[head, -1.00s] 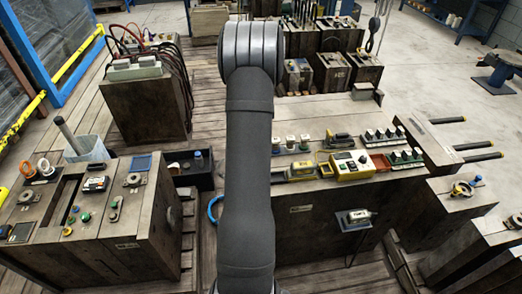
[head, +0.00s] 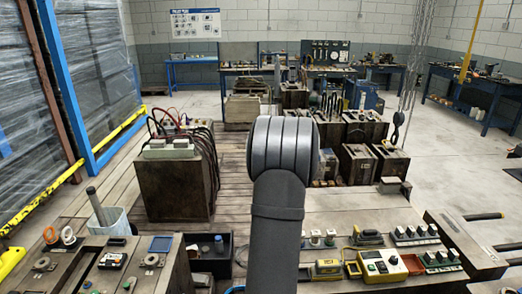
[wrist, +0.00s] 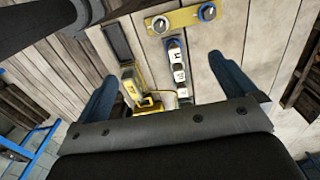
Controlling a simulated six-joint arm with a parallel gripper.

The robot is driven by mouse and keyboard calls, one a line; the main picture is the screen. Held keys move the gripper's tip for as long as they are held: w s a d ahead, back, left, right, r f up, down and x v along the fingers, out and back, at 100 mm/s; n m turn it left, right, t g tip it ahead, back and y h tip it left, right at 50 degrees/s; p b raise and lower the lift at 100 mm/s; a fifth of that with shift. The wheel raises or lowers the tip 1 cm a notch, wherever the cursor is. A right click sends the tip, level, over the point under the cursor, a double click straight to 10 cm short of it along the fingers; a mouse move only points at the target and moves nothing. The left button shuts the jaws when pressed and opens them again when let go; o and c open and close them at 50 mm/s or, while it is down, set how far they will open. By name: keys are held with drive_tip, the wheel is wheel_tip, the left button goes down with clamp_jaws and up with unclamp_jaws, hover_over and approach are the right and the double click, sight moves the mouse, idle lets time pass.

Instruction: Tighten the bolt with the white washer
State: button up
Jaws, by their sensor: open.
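My gripper (wrist: 162,68) is open and empty in the wrist view, its two blue fingers spread above wooden planks. Ahead of it lies a yellow plate (wrist: 183,18) with two round bolt-like fittings, the left one (wrist: 160,24) and the right one (wrist: 207,11). Both have pale ringed parts, but I cannot tell which has a white washer. A yellow tool (wrist: 133,84) and a strip of numbered white and dark blocks (wrist: 178,70) lie between the fingers, apart from them. In the head view my arm hides the gripper.
In the head view, a yellow meter (head: 382,265) and white-topped switches (head: 415,233) sit on the right-hand block. A dark open bin (head: 207,255) stands left of my arm. A large block with black cables (head: 176,180) stands behind. Bare planks (head: 231,185) lie between.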

drive_tip(key=c, duration=1.1)
drive_tip(key=shift+n, duration=0.3)
drive_tip(key=shift+c, duration=0.3)
wheel_tip(320, 180, down, 19)
drive_tip(key=n, duration=3.3)
